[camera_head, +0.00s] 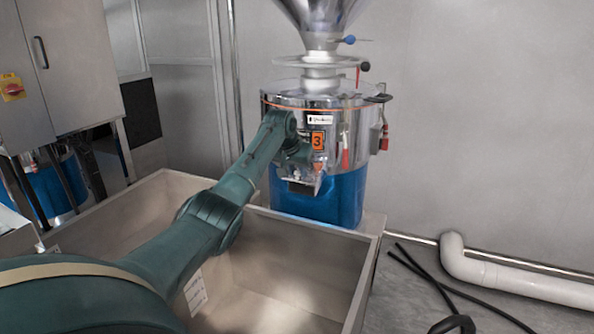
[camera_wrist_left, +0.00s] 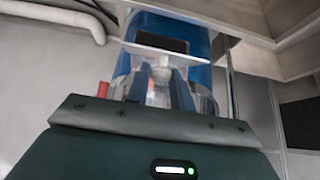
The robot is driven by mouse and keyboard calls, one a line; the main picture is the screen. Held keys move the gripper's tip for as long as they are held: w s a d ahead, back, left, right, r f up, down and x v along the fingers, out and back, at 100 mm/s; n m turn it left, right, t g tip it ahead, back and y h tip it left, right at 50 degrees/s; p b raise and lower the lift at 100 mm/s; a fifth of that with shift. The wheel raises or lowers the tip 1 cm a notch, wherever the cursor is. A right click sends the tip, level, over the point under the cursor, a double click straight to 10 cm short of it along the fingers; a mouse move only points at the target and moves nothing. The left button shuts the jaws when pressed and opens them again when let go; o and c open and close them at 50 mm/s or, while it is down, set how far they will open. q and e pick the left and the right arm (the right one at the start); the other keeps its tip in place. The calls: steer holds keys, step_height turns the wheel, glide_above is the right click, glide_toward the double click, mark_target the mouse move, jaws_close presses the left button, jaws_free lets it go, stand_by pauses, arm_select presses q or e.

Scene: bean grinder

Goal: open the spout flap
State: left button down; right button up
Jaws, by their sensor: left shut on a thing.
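The grinder (camera_head: 340,125) has a steel drum on a blue base, with its spout (camera_head: 304,186) low on the front above the bin. My left arm reaches across the bin to that spout, and my left gripper (camera_head: 297,172) is at it. In the left wrist view, my left gripper (camera_wrist_left: 160,90) is shut on a small pale knob (camera_wrist_left: 161,74) at the spout flap. A dark rectangular opening (camera_wrist_left: 162,42) shows just beyond the knob. My own wrist hides part of the flap, and how far it stands open is hard to tell. My right gripper is not in view.
A large open steel bin (camera_head: 330,262) stands in front of the grinder, under my left arm. A white pipe (camera_head: 510,285) and black hoses (camera_head: 425,275) lie on the floor at the right. A grey cabinet (camera_head: 70,65) stands at the left.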

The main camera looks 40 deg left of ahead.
arm_select(q)
steer(key=c, duration=1.3)
jaws_free()
steer(key=shift+o, duration=0.2)
steer(key=shift+r, duration=0.1)
steer(key=b+v, duration=0.2)
steer(key=v, duration=1.1)
